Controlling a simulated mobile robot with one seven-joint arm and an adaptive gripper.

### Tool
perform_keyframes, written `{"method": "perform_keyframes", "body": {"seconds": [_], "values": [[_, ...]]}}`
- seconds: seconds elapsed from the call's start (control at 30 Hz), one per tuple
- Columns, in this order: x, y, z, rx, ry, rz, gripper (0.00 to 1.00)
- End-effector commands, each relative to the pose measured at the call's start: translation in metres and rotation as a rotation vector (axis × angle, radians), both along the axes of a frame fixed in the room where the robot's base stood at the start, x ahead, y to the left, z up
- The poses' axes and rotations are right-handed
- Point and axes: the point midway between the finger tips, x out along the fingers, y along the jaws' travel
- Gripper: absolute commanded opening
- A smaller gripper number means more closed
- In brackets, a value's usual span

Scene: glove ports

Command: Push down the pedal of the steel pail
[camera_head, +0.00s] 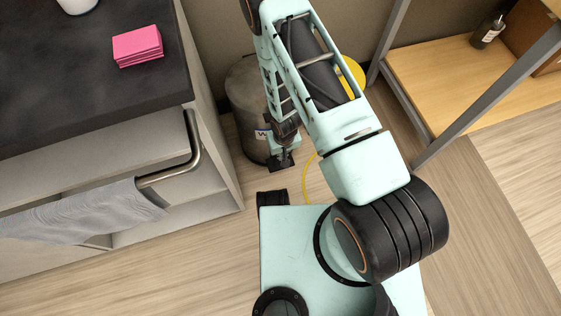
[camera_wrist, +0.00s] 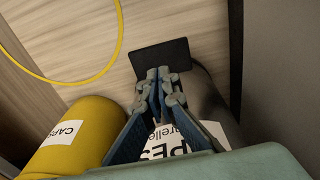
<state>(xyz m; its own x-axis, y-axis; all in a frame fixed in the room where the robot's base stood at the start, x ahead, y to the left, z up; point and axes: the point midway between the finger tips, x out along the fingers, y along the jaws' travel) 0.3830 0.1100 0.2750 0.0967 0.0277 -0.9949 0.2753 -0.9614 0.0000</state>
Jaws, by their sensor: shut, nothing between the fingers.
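The steel pail (camera_head: 246,92) is a grey cylinder on the floor beside the cabinet, partly hidden behind my arm in the head view. In the wrist view its curved side (camera_wrist: 207,98) shows with a white label. The pedal is a flat black plate at the pail's foot (camera_wrist: 172,54); it also shows in the head view (camera_head: 280,164). My gripper (camera_wrist: 162,74) is shut and empty, pointing down, with its fingertips over the pedal's near edge in the wrist view. I cannot tell whether they touch it.
A yellow container (camera_wrist: 85,120) with a label stands beside the pail. A yellow cable (camera_head: 308,172) curves over the floor. The cabinet (camera_head: 212,150) closes off the left side in the head view; a metal-framed shelf (camera_head: 445,128) stands at the right.

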Motion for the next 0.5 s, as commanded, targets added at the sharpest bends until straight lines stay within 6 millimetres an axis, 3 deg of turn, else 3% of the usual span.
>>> {"method": "perform_keyframes", "body": {"seconds": [0.27,0.5], "values": [[0.000,0.000,-0.009,0.000,0.001,0.001,0.00],[0.002,0.001,-0.037,-0.001,0.002,0.003,0.00]]}}
